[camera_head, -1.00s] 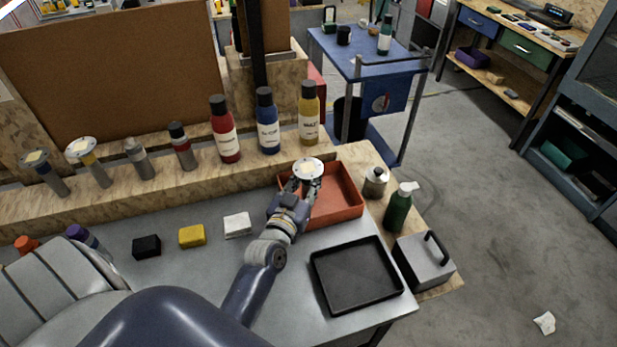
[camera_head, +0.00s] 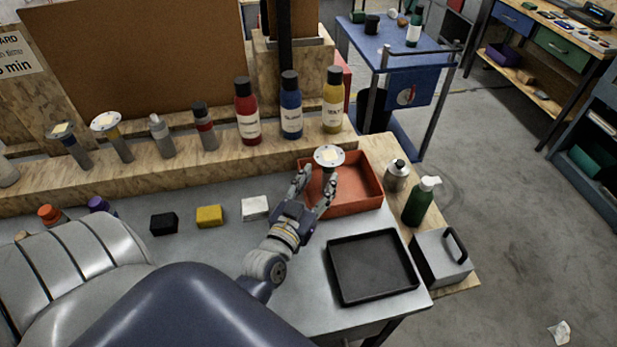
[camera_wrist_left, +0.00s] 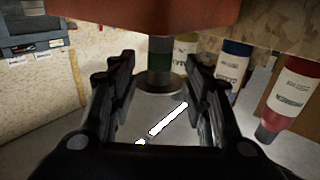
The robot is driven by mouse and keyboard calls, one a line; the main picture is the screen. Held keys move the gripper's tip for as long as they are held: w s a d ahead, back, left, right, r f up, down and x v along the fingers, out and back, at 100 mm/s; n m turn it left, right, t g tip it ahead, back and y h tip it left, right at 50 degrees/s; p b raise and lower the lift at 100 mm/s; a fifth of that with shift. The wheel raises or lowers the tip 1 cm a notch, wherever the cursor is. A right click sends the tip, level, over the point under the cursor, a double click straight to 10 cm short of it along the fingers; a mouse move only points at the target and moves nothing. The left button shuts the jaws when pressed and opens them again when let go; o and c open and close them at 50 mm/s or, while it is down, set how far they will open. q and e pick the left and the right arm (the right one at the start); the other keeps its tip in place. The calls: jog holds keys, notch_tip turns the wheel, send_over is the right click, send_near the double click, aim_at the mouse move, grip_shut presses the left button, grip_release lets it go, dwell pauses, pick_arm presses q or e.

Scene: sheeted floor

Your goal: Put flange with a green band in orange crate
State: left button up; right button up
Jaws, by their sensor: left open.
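The flange with a green band (camera_head: 329,156) stands upright at the orange crate (camera_head: 368,199), its pale round plate on top and its lower stem inside the crate's outline. In the left wrist view its dark green band (camera_wrist_left: 160,46) shows between and beyond my fingertips, with the crate (camera_wrist_left: 150,13) along the top. My left gripper (camera_head: 319,178) is open, its two fingers spread apart just in front of the flange; I see a gap between the fingers and the stem. The flange's foot is hidden in the head view. My right gripper is not in view.
Other flanges, such as a blue-banded one (camera_head: 72,143) and a yellow-banded one (camera_head: 114,136), and several bottles stand on the wooden ledge (camera_head: 180,174) behind. A black tray (camera_head: 372,266) lies front right. A green pump bottle (camera_head: 419,203) and metal can (camera_head: 396,176) stand right of the crate.

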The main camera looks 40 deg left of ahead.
pick_arm(q)
jog(key=s, duration=0.2)
jog(key=s+d, duration=0.1)
jog(key=s, duration=0.2)
jog(key=shift+s+b, duration=0.1)
jog(key=shift+b, duration=0.3)
jog(key=shift+r, duration=0.1)
